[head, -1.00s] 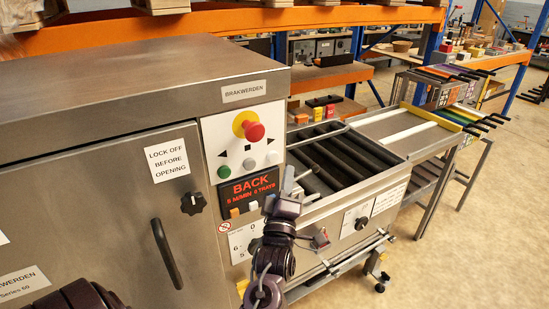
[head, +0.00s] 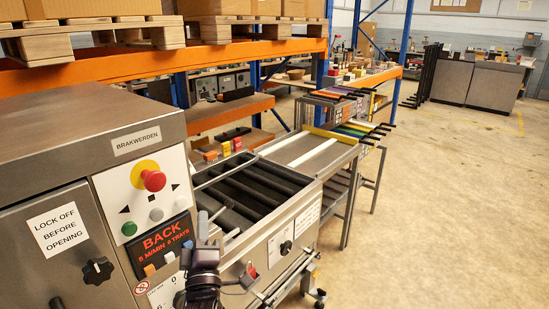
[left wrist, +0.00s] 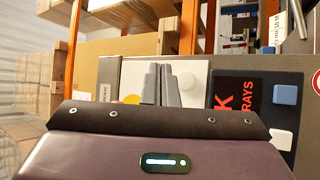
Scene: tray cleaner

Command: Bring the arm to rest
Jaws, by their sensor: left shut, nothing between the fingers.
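My left gripper (head: 203,226) is raised in front of the steel tray cleaner's (head: 60,140) control panel, at the panel's lower right corner in the head view. Its slim grey fingers are together and empty. The left wrist and forearm run down out of the bottom of the head view. My right gripper does not show.
The panel carries a red stop button (head: 153,181) and a display (head: 164,242) reading BACK. The roller conveyor (head: 255,190) extends right, towards a rack of coloured trays (head: 345,100). Orange shelving (head: 250,45) stands behind. Open floor (head: 440,210) lies at the right.

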